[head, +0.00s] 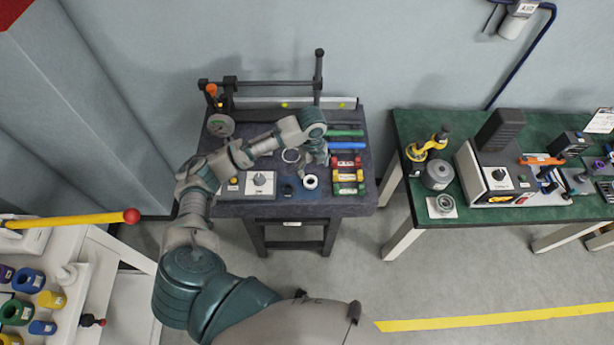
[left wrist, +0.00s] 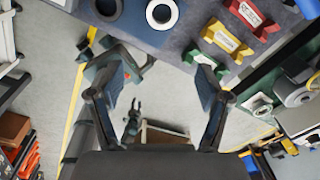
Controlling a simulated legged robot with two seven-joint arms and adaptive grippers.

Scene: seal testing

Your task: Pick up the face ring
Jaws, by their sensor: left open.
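A white ring with a dark centre (head: 310,182) lies near the front of the dark worktable (head: 345,205); it also shows at the top of the left wrist view (left wrist: 175,20). A thin pale ring (head: 290,155) lies farther back. I cannot tell for certain which is the face ring. My left gripper (head: 318,160) is open and empty, above the table behind the white ring. In the left wrist view its two fingers (left wrist: 160,90) are spread apart, with the white ring beyond them. My right gripper is not clearly seen.
Red, yellow and green blocks (head: 347,175) stand right of the white ring. A white box with a knob (head: 260,183) is to its left. Green and blue bars (head: 346,145) and a gauge (head: 220,125) lie farther back. A green bench (head: 460,215) stands to the right.

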